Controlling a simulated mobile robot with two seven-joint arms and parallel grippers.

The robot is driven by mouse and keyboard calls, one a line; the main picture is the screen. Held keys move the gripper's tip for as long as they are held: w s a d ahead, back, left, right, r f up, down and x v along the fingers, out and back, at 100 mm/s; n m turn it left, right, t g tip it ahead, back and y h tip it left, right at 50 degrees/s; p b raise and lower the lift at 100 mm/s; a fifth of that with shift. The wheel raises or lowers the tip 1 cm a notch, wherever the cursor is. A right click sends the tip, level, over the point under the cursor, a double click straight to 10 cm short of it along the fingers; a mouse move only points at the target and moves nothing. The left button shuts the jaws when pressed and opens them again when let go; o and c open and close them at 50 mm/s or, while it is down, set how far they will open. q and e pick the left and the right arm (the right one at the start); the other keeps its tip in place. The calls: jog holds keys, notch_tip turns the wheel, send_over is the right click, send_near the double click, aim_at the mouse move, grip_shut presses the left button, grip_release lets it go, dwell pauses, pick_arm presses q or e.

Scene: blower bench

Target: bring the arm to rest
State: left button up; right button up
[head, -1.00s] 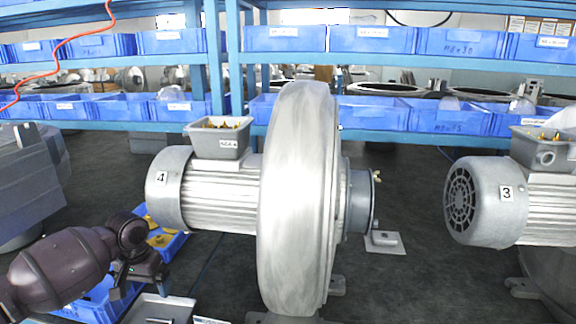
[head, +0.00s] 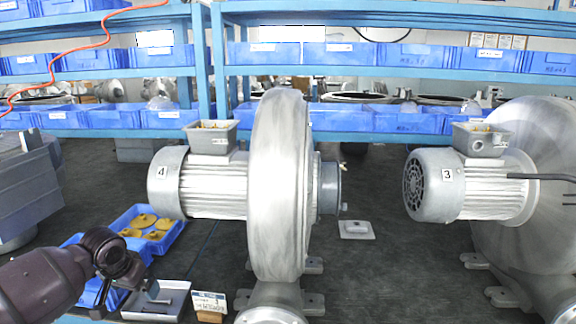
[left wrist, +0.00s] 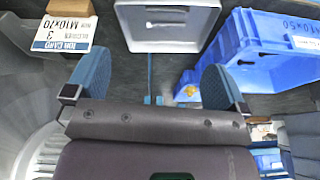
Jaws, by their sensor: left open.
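My left arm comes in at the lower left of the head view, with its left gripper (head: 128,284) beside a grey tray. In the left wrist view the two blue fingers of this gripper (left wrist: 155,82) stand wide apart with nothing between them. The gripper partly covers the blue bins behind it in the head view. My right gripper is in neither view.
A blue bin with yellow parts (head: 165,238) is behind. Blower 4 (head: 278,190) stands centre, blower 3 (head: 435,185) right. Blue shelving (head: 330,71) spans the back; dark floor lies between.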

pick_arm(q)
jog(key=w+d+r+m+t+h, duration=0.1)
jog(key=w+d+m+t+h, duration=0.15)
jog(key=d+t, duration=0.45)
jog(key=s+d+f+m+t+h, duration=0.1)
jog(key=s+d+f+m+t, duration=0.1)
jog(key=s+d+f, duration=0.35)
jog(key=s+a+f+n+y, duration=0.1)
jog(key=s+f, duration=0.3)
jog(key=s, duration=0.6)
jog(key=s+a+f+n+g+y, duration=0.1)
jog(key=s+f, duration=0.4)
jog(key=s, duration=0.5)
jog(key=s+a+f+n+y, duration=0.1)
jog(key=s+f, duration=0.4)
jog(key=s, duration=0.6)
jog(key=n+y, duration=0.1)
jog(key=n, duration=0.1)
jog(key=shift+n+g, duration=0.3)
jog(key=shift+n, duration=0.05)
